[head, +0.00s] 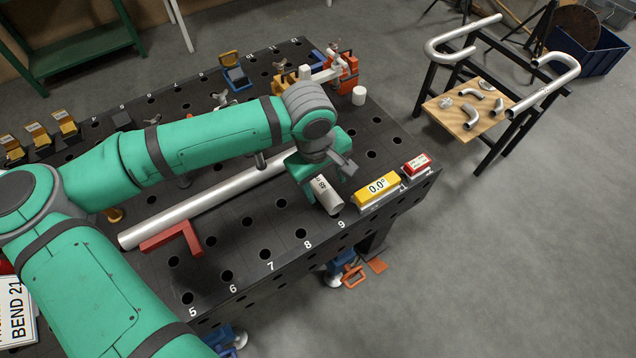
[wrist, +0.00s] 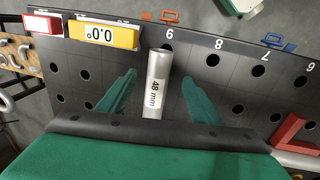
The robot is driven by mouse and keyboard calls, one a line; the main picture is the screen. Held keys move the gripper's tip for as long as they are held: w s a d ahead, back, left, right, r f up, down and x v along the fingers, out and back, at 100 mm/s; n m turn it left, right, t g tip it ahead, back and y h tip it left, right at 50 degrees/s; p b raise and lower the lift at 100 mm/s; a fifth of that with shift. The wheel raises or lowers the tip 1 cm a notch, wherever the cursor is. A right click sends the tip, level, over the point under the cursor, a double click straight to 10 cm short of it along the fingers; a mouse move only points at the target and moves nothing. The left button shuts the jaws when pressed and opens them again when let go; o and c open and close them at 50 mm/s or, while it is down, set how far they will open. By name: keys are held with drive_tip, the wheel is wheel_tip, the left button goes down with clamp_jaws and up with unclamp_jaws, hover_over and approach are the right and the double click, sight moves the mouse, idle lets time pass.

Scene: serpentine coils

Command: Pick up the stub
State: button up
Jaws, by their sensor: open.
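The stub is a short silver tube with a white "48 mm" label. It lies on the black perforated table (head: 255,235) in the head view, where the stub (head: 328,196) shows near the front edge by the number 9. In the wrist view the stub (wrist: 158,70) lies lengthwise between the fingers. My gripper (wrist: 159,82) is open, with one green finger on each side of the stub and a visible gap on both sides. In the head view my gripper (head: 316,178) hides the stub's rear end. I cannot tell how far the fingers are above the tabletop.
A yellow angle gauge reading 0.0° (head: 377,189) and a red box (head: 416,165) stand right of the stub. A long silver tube (head: 200,203) lies behind-left with a red angled bracket (head: 172,240). A small white cylinder (head: 359,95) stands at the back right.

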sight(327, 193)
drive_tip(key=shift+w+d+f, duration=0.1)
drive_tip(key=shift+w+f, duration=0.1)
drive_tip(key=shift+f, duration=0.95)
drive_tip(key=shift+w+d+f, duration=0.15)
drive_tip(key=shift+f, duration=0.95)
drive_tip(key=shift+w+d+f, duration=0.1)
drive_tip(key=shift+w+f, duration=0.1)
drive_tip(key=shift+f, duration=0.95)
drive_tip(key=c, duration=1.4)
